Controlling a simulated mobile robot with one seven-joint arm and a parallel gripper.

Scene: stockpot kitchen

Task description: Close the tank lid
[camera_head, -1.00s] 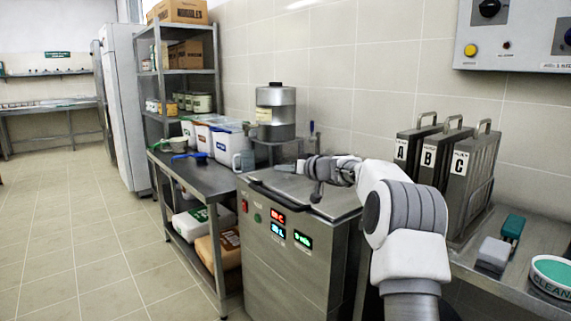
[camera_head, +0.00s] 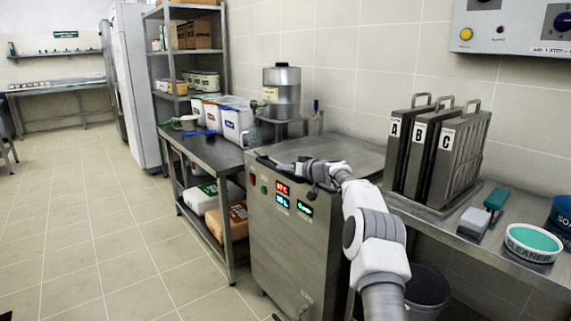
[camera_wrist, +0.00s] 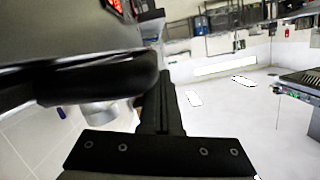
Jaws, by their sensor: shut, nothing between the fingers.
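The steel tank (camera_head: 290,235) stands in the middle of the head view, with red and green number displays on its front. Its flat grey lid (camera_head: 345,155) lies level across the top; whether it is fully seated cannot be told. My gripper (camera_head: 284,168) is shut and empty at the lid's front left edge, partly hidden by my wrist. In the wrist view my gripper (camera_wrist: 165,105) is a dark upright shape beside a thick dark rounded bar (camera_wrist: 95,82) under a grey metal surface. A red display shows above it. Contact between gripper and lid cannot be made out.
Left of the tank is a steel table (camera_head: 212,155) with white tubs. A steel canister (camera_head: 282,92) stands behind the tank. Racks marked A, B and C (camera_head: 430,150) stand at right, with a cleaner tub (camera_head: 533,243) nearby. The floor (camera_head: 110,240) at left is clear.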

